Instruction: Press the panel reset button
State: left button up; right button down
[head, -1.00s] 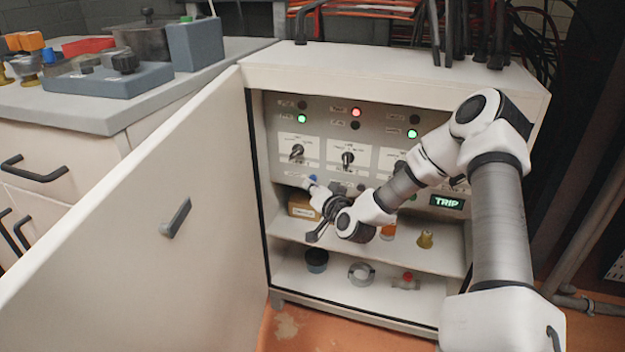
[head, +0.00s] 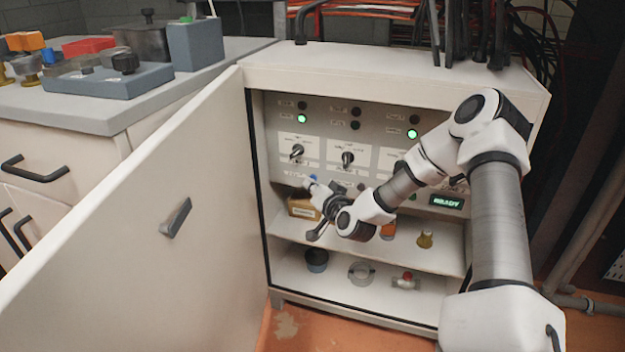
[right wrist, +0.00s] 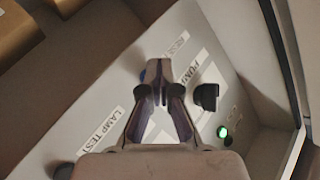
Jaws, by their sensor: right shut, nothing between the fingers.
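The open cabinet's grey control panel (head: 325,112) shows lamps, rotary switches and a small display (head: 446,202), which seems to read READY. A blue button (head: 314,178) sits low on the panel, near the cabinet's left side. My right gripper (head: 308,184) is shut and empty, its fingertips right at the blue button. In the right wrist view the gripper (right wrist: 163,72) partly hides the blue button (right wrist: 143,76), beside a label (right wrist: 177,43) reading RESET. I cannot tell whether the fingertips touch it. My left gripper is not in view.
The cabinet door (head: 150,215) stands open on the left. Below the panel, a cardboard box (head: 303,207) and a brass fitting (head: 425,239) sit on the shelf. A dark cup (head: 317,261) and a ring clamp (head: 361,272) stand lower. A workbench (head: 100,112) is at the left.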

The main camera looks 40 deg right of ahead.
jog(key=shift+s+a, duration=0.3)
jog(key=shift+a, duration=0.2)
jog(key=a, duration=0.1)
jog(key=s+a, duration=0.1)
jog(key=a, duration=0.1)
jog(key=s+a, duration=0.1)
jog(key=shift+s+a, duration=0.15)
jog(key=shift+a, duration=0.1)
dwell(0.8)
